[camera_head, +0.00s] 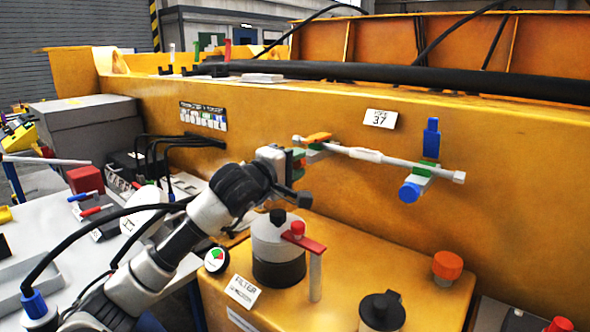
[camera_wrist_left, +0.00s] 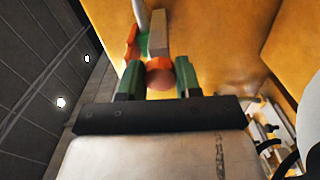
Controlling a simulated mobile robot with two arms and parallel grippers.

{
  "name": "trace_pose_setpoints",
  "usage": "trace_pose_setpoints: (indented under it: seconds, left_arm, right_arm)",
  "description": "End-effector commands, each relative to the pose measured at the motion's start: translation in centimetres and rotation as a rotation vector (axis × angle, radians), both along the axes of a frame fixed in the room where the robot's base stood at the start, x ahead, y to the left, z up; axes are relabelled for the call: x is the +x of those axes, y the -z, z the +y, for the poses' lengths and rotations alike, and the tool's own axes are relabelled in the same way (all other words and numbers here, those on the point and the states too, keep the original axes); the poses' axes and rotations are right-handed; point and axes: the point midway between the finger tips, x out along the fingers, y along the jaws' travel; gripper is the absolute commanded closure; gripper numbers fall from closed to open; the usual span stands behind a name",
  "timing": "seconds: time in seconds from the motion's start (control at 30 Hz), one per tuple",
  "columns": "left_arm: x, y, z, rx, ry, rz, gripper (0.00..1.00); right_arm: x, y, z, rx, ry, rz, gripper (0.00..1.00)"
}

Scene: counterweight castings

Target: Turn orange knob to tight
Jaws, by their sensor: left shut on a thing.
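The orange knob (camera_wrist_left: 160,74) is a round piece between the two green-padded fingers of my left gripper (camera_wrist_left: 158,82) in the left wrist view. An orange lever piece (camera_wrist_left: 131,42) and a green clamp part stand just beyond it. In the head view my left gripper (camera_head: 298,158) is at the left end of a grey-white rod (camera_head: 370,155) on the yellow wall. The orange lever piece (camera_head: 318,138) shows there above the gripper, while the round knob is hidden. My left gripper is shut on the orange knob. My right gripper is not in view.
A blue knob (camera_head: 409,193) and upright blue lever (camera_head: 432,138) sit at the rod's right end. Below are a grey filter canister (camera_head: 279,250), a red-handled valve (camera_head: 305,240) and another orange knob (camera_head: 447,265) on a yellow box. Black cables (camera_head: 170,142) hang at left.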

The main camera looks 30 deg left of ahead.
Motion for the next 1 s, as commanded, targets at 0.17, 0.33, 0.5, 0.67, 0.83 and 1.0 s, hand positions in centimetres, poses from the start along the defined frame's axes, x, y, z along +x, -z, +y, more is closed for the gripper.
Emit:
trace_pose_setpoints:
  seconds: [0.17, 0.33, 0.5, 0.67, 0.83, 1.0]
  left_arm:
    - [0.04, 0.26, -0.09, 0.010, 0.002, 0.005, 0.90]
    - [0.04, 0.25, -0.10, 0.010, 0.002, 0.005, 0.90]
    - [0.04, 0.25, -0.11, 0.009, 0.003, 0.005, 0.61]
    - [0.02, 0.15, -0.07, 0.010, 0.002, 0.003, 0.41]
    - [0.02, 0.08, -0.06, 0.010, 0.001, 0.001, 0.41]
    - [-0.62, 0.20, 0.04, 0.011, 0.001, 0.000, 0.41]
  right_arm:
    - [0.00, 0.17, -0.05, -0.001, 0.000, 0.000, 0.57]
    - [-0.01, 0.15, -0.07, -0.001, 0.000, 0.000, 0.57]
    - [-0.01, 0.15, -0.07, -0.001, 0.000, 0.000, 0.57]
    - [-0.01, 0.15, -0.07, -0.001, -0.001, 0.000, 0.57]
    - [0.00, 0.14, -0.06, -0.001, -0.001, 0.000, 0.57]
    - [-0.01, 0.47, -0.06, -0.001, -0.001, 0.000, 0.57]
